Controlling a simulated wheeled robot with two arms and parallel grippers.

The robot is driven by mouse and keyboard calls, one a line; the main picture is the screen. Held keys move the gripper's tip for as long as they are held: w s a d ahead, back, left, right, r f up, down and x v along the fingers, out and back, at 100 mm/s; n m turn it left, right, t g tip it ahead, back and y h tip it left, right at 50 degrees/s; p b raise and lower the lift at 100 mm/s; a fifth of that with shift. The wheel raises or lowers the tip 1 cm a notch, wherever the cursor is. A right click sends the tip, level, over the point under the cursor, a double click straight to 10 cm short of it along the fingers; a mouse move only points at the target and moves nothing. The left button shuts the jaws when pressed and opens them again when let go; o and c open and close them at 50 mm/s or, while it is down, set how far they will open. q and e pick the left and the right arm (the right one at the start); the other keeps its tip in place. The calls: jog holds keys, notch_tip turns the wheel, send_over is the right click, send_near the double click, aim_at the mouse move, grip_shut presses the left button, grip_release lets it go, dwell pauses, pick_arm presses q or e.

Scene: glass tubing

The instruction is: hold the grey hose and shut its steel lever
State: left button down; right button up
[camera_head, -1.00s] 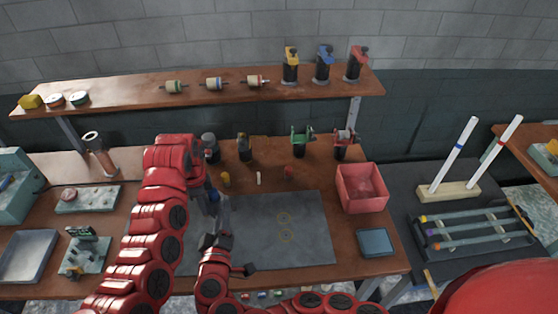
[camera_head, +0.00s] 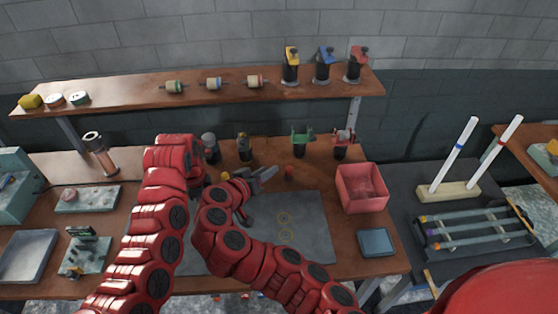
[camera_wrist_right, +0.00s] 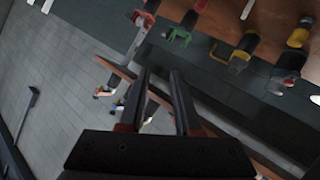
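The grey hose (camera_head: 210,150) stands upright at the back left of the bench, just right of my left arm's bend. It seems to be the dark grey piece at the right of the right wrist view (camera_wrist_right: 288,72). Its steel lever is too small to make out. My right gripper (camera_head: 267,174) is over the bench's middle, right of and nearer than the hose, and touches nothing visible. Its two fingers stand apart and empty in the right wrist view (camera_wrist_right: 160,76). My left gripper is hidden behind my arms.
Yellow (camera_head: 244,148), green (camera_head: 301,139) and red (camera_head: 343,141) fittings stand right of the grey hose. A red bin (camera_head: 361,203) is at the bench's right. The grey mat (camera_head: 310,225) has free room.

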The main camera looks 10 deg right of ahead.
jog(key=shift+w+d+r+m+g+y, duration=0.15)
jog(key=shift+w+d+m+g+y, duration=0.2)
jog(key=shift+d+m+g, duration=0.65)
jog(key=shift+w+d+r+m+g+y, duration=0.1)
jog(key=shift+w+d+m+g+y, duration=0.3)
jog(key=shift+m, duration=0.95)
jog(key=shift+w+d+r+m+g+y, duration=0.15)
jog(key=shift+w+d+m+g, duration=0.35)
jog(key=shift+d+m+g, duration=0.45)
jog(key=shift+a, duration=0.15)
